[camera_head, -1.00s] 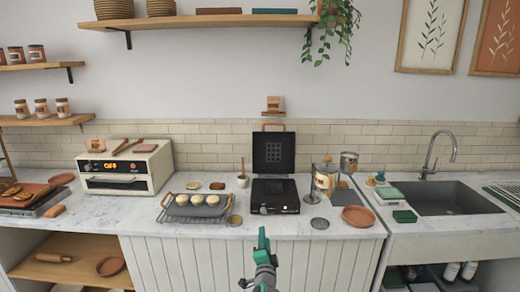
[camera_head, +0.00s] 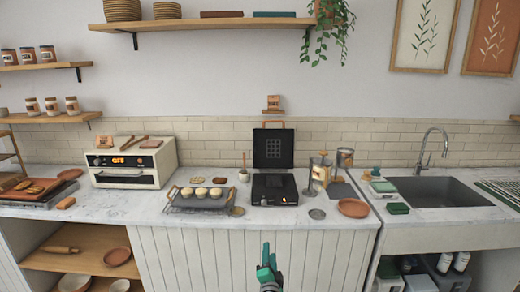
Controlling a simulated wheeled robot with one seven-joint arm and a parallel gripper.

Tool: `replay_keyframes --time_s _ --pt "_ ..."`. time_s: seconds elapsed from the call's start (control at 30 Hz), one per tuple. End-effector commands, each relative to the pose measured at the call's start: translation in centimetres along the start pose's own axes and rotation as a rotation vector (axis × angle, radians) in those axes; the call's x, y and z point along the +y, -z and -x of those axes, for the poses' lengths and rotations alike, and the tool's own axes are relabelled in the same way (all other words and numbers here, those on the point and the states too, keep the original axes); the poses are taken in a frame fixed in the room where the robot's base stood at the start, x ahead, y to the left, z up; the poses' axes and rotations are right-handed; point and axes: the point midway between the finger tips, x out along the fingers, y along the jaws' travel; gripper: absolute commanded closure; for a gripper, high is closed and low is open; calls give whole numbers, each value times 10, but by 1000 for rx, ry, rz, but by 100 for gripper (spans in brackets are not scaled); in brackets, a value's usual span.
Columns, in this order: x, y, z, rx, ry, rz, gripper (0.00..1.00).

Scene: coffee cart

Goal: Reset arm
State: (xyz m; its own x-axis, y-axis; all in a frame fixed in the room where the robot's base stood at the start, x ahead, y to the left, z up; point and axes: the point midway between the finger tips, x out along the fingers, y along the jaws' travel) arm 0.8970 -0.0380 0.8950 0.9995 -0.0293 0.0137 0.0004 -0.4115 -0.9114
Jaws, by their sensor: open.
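My gripper (camera_head: 267,260), with green fingers, is in front of the counter in the lower middle of the picture, below the counter's front edge. It is empty and touches nothing that I can see. On the counter (camera_head: 120,210) behind it, a black waffle maker (camera_head: 273,189) stands with its lid raised. The inner faces of the fingers are small and seen at a slant.
A tray (camera_head: 190,207) with several pale round pieces stands left of the waffle maker. A toaster oven (camera_head: 130,164) is further left. A terracotta plate (camera_head: 353,208) and a sink (camera_head: 440,194) lie to the right. The space before the cabinet front is clear.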

Motion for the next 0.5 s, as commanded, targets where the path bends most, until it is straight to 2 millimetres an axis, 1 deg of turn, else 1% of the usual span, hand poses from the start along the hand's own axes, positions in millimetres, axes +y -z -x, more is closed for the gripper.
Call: replay_keyframes --time_s 0.03,0.17,0.27,0.37,0.4,0.47,0.5 --pt "10 -1 9 1 -7 20 58" --pt "32 -2 33 5 -20 78 58" --pt "54 -4 59 6 -36 137 58" --pt "77 -7 94 6 -50 212 58" --pt "87 -9 110 3 -57 246 58" --pt "99 -10 133 1 -65 292 58" --pt "107 -11 148 0 -71 324 58"
